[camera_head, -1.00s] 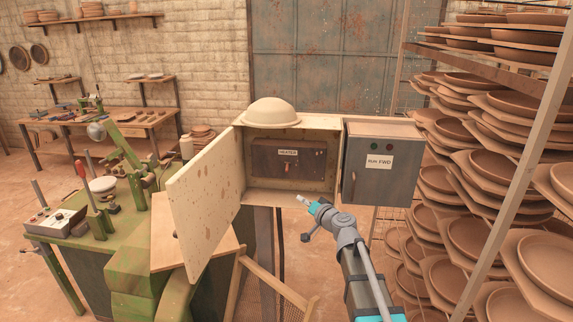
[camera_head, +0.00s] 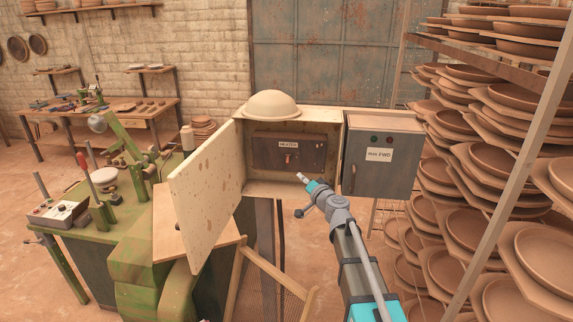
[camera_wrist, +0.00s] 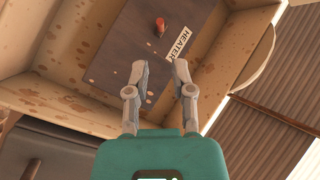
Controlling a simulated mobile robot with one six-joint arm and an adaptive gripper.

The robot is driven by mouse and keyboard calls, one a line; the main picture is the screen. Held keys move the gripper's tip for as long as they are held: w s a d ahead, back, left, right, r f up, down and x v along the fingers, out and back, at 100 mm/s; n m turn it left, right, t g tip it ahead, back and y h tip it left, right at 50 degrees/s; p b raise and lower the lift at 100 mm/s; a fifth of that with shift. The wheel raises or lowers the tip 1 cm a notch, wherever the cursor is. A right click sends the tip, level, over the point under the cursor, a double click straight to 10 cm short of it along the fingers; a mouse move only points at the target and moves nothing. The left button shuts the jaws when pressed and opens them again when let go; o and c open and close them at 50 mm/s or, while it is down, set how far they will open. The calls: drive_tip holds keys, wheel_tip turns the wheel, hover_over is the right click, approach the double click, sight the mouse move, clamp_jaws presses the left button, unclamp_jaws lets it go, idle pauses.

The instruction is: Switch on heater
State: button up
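The heater switch panel (camera_head: 290,153) is a dark plate inside an open cream cabinet (camera_head: 292,188), with a white HEATER label and a small red-orange switch lever (camera_head: 288,159). In the wrist view the lever (camera_wrist: 159,26) shows beyond the fingertips, near the HEATER label (camera_wrist: 178,44). My gripper (camera_head: 303,178) is in front of the cabinet's lower right opening, below and right of the lever. In the wrist view my gripper (camera_wrist: 160,66) has its two fingers apart with nothing between them, and it is not touching the lever.
The cabinet door (camera_head: 207,195) stands open to the left. A grey box labelled FWD (camera_head: 383,158) is right of the cabinet. A domed bowl (camera_head: 270,105) sits on top. A rack of clay plates (camera_head: 480,160) fills the right; a green machine (camera_head: 140,230) stands left.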

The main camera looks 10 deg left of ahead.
sight(287, 162)
drive_tip(key=x, duration=1.2)
drive_tip(key=shift+w+a, duration=0.15)
drive_tip(key=shift+w, duration=0.1)
